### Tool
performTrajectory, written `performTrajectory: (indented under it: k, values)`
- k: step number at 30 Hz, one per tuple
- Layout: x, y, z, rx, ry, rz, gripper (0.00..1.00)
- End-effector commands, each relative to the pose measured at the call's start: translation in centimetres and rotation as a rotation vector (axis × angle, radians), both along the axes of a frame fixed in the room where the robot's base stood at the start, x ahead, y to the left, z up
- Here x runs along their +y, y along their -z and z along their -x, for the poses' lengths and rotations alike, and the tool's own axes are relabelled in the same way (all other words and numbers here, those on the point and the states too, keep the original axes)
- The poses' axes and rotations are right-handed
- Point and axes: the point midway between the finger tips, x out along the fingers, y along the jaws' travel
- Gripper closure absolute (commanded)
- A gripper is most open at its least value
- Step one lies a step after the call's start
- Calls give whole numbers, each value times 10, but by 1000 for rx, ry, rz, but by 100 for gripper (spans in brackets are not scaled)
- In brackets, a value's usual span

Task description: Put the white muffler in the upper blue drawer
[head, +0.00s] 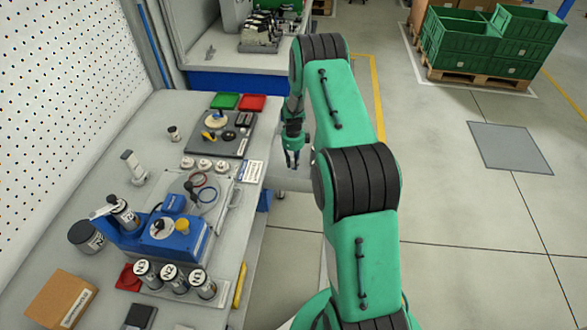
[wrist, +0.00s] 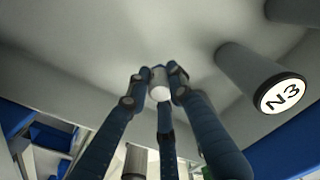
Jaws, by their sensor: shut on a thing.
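My gripper (wrist: 160,80) is shut on a small white cylindrical piece, which looks like the white muffler (wrist: 159,92), in the wrist view. The fingers close around it and only its pale end shows. In the head view my gripper (head: 292,160) hangs just off the right edge of the workbench, above a pale grey surface (head: 292,180). The held piece is too small to make out there. A blue part (head: 265,200) shows under the bench edge, perhaps a drawer front. I cannot tell which drawer is upper or whether it is open.
The bench (head: 110,175) holds a blue fixture (head: 165,240), a dark tray (head: 222,135) and several labelled cylinders. Green crates (head: 465,45) stand far off; the floor right of my arm is clear.

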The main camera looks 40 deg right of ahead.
Motion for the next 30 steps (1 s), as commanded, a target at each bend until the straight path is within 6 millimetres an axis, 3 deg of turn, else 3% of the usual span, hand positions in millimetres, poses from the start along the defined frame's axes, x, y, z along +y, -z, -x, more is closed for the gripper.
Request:
performTrajectory:
  k: [9, 24, 25, 27, 30]
  values:
    - [0, 33, 1, 1, 0, 0, 100]
    - [0, 39, 0, 1, 0, 0, 100]
    - [0, 38, 0, 1, 0, 0, 73]
    - [0, 38, 0, 1, 0, 0, 60]
    - [0, 38, 0, 1, 0, 0, 60]
